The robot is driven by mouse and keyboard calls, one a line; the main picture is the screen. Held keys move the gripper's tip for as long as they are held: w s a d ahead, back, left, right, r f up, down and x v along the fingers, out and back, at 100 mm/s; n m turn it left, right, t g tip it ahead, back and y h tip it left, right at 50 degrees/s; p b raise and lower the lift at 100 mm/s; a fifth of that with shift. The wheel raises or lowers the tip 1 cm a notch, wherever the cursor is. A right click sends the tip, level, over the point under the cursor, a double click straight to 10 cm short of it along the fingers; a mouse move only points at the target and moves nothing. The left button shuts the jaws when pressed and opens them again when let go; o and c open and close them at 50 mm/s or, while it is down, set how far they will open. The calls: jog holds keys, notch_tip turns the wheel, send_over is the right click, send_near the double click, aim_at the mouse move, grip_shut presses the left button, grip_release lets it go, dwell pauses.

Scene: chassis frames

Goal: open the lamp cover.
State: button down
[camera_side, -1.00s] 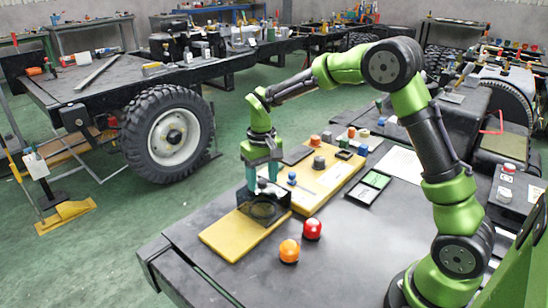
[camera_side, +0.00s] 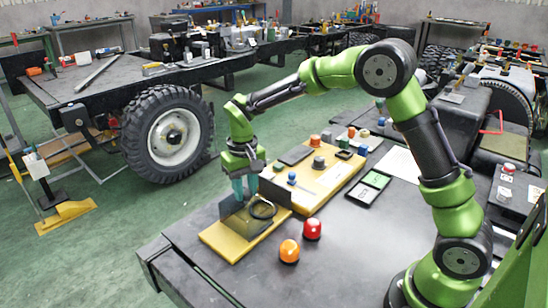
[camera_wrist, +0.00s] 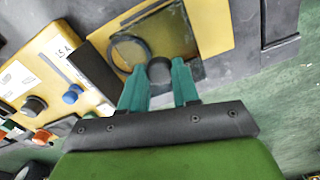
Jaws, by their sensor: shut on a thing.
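The lamp cover (camera_side: 236,226) is a dark panel with a round knob, on the unit on the yellow board. It stands tilted up at the left side of the unit. A dark round ring (camera_side: 263,208) shows beside it; the ring also shows in the wrist view (camera_wrist: 130,53). My gripper (camera_side: 244,197) has teal fingers and is shut on the cover's dark knob (camera_wrist: 159,70), which sits between the fingertips in the wrist view. The fingers partly hide the cover and its hinge side.
The yellow board (camera_side: 222,240) lies on a dark bench. An orange dome (camera_side: 289,251) and a red dome (camera_side: 312,229) stand to the right. A yellow panel (camera_side: 330,180) with knobs and buttons is behind. The bench front is clear.

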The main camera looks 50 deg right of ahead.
jog(key=a, duration=0.5)
jog(key=c, duration=0.8)
grip_release()
jog(key=shift+r, duration=0.1)
notch_tip(320, 180, up, 17)
jog(key=shift+f, duration=0.15)
